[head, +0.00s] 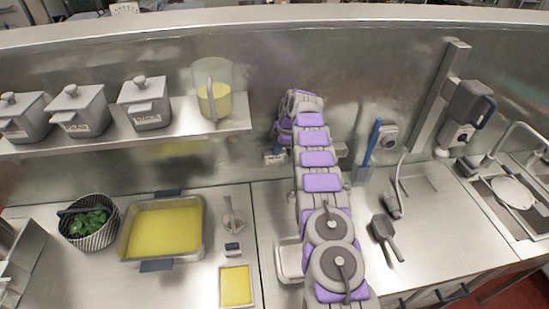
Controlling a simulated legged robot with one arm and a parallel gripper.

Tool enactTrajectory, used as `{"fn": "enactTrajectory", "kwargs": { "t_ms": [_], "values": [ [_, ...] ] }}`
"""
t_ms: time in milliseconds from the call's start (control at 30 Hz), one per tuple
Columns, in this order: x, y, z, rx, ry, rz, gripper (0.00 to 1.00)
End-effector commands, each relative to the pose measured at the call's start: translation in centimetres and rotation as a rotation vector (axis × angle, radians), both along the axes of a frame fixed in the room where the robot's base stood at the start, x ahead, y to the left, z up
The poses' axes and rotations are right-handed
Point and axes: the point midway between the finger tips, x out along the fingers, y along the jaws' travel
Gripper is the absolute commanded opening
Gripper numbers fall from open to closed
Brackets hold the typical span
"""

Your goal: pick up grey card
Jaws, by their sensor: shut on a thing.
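My arm reaches away over the counter and bends down at its far end. My gripper (281,146) is at that far end, near the back wall, mostly hidden by my own wrist and arm links. A small flat grey card (274,158) with a dark mark shows just below the wrist, left of the arm. My gripper is shut on it, though the fingers and their contact with it are too small and covered to make out.
A yellow-filled tray (125,239), a basket of greens (91,233), a small dark-and-white block (232,249) and a yellow board (235,286) lie left. A dark scoop (384,232) lies right. A shelf (165,133) with canisters and a jug (213,97) hangs left.

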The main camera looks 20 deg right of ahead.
Motion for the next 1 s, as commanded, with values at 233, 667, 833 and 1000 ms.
{"fn": "enactTrajectory", "kwargs": {
  "t_ms": [233, 667, 833, 1000],
  "values": [
    [0.13, -0.05, 0.08, -0.001, -0.004, 0.000, 0.00],
    [0.17, -0.04, 0.13, -0.001, -0.005, 0.001, 0.00],
    [0.19, -0.03, 0.32, -0.002, -0.006, 0.001, 0.00],
    [0.17, -0.02, 0.65, -0.002, -0.007, 0.001, 0.00]
  ]
}}
